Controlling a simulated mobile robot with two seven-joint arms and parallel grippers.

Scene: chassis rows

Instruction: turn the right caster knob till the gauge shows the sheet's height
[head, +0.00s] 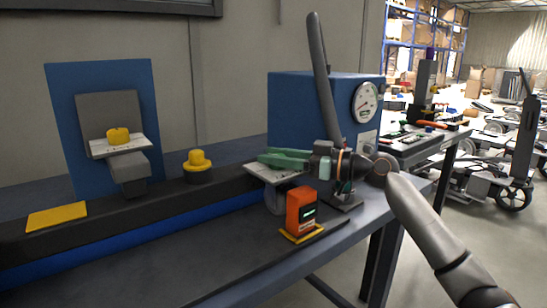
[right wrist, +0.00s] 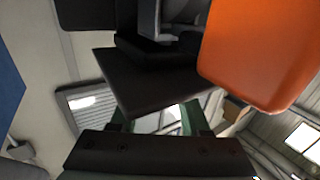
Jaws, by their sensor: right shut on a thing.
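My right gripper (head: 264,158), with green fingers, reaches in from the right above a white plate (head: 256,170) with a caster wheel (head: 274,200) under it. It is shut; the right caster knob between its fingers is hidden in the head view. In the right wrist view a dark block (right wrist: 150,80) lies beyond the fingers. An orange gauge (head: 301,209) with a small lit display stands in front on a yellow base; its reading is too small to make out. It also fills the upper right of the right wrist view (right wrist: 260,50). My left gripper is not in view.
A blue box with a round dial (head: 366,102) stands behind the gripper. To the left are a yellow knob (head: 197,160) on the dark rail, a blue panel (head: 62,125) with another yellow knob (head: 118,136), and a yellow pad (head: 56,217). The front bench is mostly clear.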

